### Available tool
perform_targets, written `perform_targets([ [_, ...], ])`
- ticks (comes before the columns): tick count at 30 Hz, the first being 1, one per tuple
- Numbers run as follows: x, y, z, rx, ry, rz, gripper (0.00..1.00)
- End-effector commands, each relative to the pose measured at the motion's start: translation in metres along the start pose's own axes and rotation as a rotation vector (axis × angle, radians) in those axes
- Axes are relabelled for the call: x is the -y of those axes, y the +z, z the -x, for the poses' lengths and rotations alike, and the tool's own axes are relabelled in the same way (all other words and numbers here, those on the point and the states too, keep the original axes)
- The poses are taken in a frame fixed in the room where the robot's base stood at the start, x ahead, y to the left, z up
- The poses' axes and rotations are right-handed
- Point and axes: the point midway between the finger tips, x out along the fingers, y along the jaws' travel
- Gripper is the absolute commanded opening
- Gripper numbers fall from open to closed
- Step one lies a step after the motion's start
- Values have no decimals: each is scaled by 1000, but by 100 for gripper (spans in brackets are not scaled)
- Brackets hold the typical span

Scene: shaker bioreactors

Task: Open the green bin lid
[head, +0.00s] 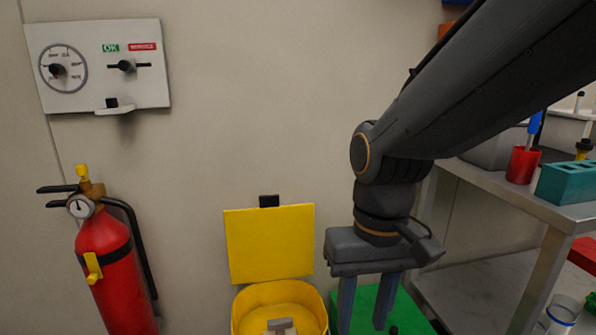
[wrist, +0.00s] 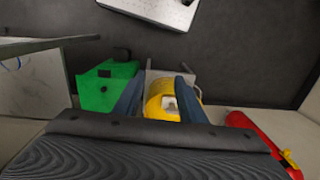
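The green bin (head: 411,316) is at the bottom of the head view, low by the wall and partly hidden behind my gripper. Its flat green lid looks shut, with a small black knob (head: 394,330) near the lower edge. In the wrist view the green bin (wrist: 92,92) lies left of the fingers. My gripper (head: 364,326) points down with its two fingers apart and nothing between them. It hangs over the left part of the green bin in the head view. In the wrist view the gripper (wrist: 160,80) spans across the yellow bin.
A yellow bin (head: 238,310) with its lid (head: 270,243) standing up is to the left, holding grey pieces. A red fire extinguisher (head: 108,265) stands further left. A metal table (head: 555,214) with a red cup (head: 522,165) and teal rack (head: 570,182) is close on the right.

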Motion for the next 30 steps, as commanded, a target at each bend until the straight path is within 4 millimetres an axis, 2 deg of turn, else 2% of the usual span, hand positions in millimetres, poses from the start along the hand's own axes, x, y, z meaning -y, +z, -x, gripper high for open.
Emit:
perform_targets([
  [5, 4, 24, -6, -31, -10, 108, 37],
  [14, -9, 23, 15, -29, 0, 62, 37],
  [23, -29, 25, 46, -27, 13, -9, 37],
  [30, -56, 32, 80, -24, 27, -92, 37],
])
